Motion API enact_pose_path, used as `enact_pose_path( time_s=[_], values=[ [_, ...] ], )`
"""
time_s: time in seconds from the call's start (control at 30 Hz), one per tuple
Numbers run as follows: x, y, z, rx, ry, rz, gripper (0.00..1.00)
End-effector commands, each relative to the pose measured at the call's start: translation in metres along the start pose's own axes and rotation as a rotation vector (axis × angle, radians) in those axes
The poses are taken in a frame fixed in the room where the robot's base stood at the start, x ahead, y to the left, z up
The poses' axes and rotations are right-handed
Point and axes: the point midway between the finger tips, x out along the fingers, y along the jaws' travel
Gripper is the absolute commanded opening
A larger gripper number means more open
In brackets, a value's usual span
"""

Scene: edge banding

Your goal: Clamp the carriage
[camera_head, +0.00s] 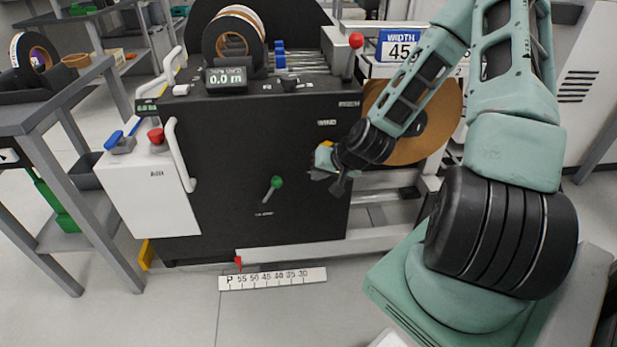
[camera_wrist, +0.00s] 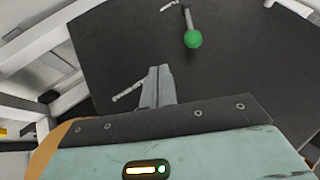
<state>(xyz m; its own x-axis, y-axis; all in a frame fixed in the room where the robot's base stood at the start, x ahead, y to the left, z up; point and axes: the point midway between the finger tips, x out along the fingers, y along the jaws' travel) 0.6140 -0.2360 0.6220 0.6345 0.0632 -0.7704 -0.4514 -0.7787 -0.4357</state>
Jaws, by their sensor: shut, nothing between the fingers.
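A lever with a green knob (camera_head: 277,182) sits on the black front panel of the machine (camera_head: 225,150); a small label below it is too small to read. The lever slants, its knob at the upper right end. The green knob (camera_wrist: 193,39) also shows in the wrist view, beyond my fingertips. My gripper (camera_head: 318,175) is right of the knob in the head view, near the panel and apart from the lever. In the wrist view the fingers (camera_wrist: 158,72) are together and empty.
A blue sign (camera_head: 398,46) reads WIDTH 45. A brown disc (camera_head: 420,115) stands behind my forearm. A white box (camera_head: 150,190) with a handle and red button is at the machine's left. A grey shelf (camera_head: 60,115) stands far left. The floor in front is clear.

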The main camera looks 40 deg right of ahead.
Motion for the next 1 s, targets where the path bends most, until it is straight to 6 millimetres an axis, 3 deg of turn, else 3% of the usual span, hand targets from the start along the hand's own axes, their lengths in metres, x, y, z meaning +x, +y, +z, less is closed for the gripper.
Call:
enact_pose_path(
  time_s=[0.43, 0.5, 0.7, 1.0],
  values=[
    [0.092, 0.001, 0.003, 0.002, -0.002, -0.001, 0.0],
    [0.092, -0.014, 0.0, -0.003, 0.0, -0.002, 0.0],
    [0.098, -0.033, -0.003, -0.002, -0.001, -0.001, 0.0],
    [0.099, -0.038, -0.004, 0.001, 0.0, 0.0, 0.0]
  ],
)
